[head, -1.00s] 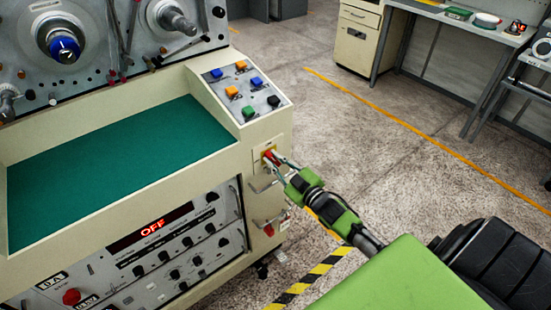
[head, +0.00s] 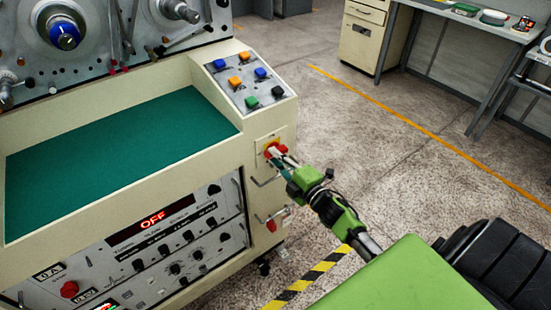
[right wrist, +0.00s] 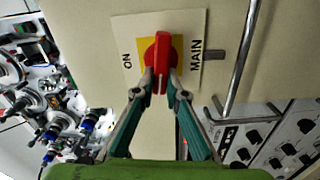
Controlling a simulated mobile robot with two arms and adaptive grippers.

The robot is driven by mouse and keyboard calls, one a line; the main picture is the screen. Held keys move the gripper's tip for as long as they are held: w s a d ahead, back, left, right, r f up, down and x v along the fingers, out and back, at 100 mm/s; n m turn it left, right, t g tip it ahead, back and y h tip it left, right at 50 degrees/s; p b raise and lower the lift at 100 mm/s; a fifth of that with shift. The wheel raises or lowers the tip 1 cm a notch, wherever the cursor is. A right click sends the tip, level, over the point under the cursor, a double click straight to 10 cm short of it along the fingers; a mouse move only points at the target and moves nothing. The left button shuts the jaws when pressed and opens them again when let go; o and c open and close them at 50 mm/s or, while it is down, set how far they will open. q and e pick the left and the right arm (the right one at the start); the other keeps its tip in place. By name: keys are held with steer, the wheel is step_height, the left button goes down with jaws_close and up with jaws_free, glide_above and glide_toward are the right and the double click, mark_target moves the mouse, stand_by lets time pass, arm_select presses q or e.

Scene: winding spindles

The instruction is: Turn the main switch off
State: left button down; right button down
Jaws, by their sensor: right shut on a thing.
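The main switch is a red handle (right wrist: 162,60) on a yellow square (right wrist: 146,48) with a cream plate labelled ON and MAIN. The red handle also shows in the head view (head: 275,150), on the cream machine's end panel, partly covered by my gripper. My right gripper (right wrist: 161,86) has its two fingertips shut on the near end of the handle; it also shows in the head view (head: 279,157). The lit red display (head: 152,220) reads OFF. My left gripper is out of view.
Metal bar handles (head: 267,182) stick out below the switch. A sloped panel of coloured buttons (head: 245,80) is above it, and a green work surface (head: 120,160) lies to the left. The floor to the right is open up to a desk (head: 465,22).

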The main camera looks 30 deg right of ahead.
steer(key=shift+f+n+b, duration=0.25)
steer(key=shift+n+b, duration=0.05)
steer(key=shift+n, duration=0.5)
steer(key=c, duration=2)
jaws_free()
steer(key=shift+c, duration=0.2)
steer(key=s, duration=1.2)
steer(key=shift+d, duration=0.45)
